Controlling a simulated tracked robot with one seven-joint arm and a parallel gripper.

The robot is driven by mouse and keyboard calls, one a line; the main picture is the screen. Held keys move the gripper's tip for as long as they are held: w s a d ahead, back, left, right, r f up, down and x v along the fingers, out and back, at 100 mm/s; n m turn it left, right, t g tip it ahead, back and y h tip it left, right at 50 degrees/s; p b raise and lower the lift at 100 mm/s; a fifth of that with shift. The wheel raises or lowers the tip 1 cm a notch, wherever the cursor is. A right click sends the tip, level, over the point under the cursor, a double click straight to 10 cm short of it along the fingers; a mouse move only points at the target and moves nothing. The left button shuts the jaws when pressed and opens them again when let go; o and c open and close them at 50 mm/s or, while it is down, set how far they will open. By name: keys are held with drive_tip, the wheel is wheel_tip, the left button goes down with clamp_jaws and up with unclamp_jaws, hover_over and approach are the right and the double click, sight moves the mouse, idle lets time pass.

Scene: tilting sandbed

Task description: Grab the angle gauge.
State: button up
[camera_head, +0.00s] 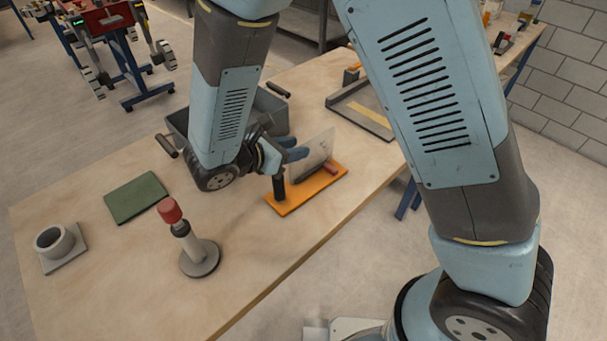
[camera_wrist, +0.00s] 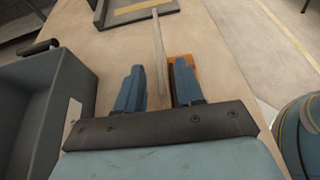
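The angle gauge appears to be the thin pale upright plate (camera_head: 316,150) standing on an orange base (camera_head: 325,184) on the wooden table. A dark post and a small red part are also on that base. In the wrist view the plate (camera_wrist: 160,45) shows nearly edge-on, running in between the two blue fingers, with a bit of the orange base (camera_wrist: 195,66) behind the right finger. My gripper (camera_head: 292,153) is at the plate's left edge. In the wrist view my gripper (camera_wrist: 158,78) is open, with gaps beside the plate. The plate's lower part is hidden there.
A grey bin with handles (camera_head: 272,103) stands just left of my gripper, also close in the wrist view (camera_wrist: 30,115). A grey tray (camera_head: 362,108) lies behind. A red-topped post (camera_head: 197,255), green pad (camera_head: 136,197) and grey ring (camera_head: 54,243) stand left. The table's front edge is near the base.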

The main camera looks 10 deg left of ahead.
clamp_jaws()
idle(1.4)
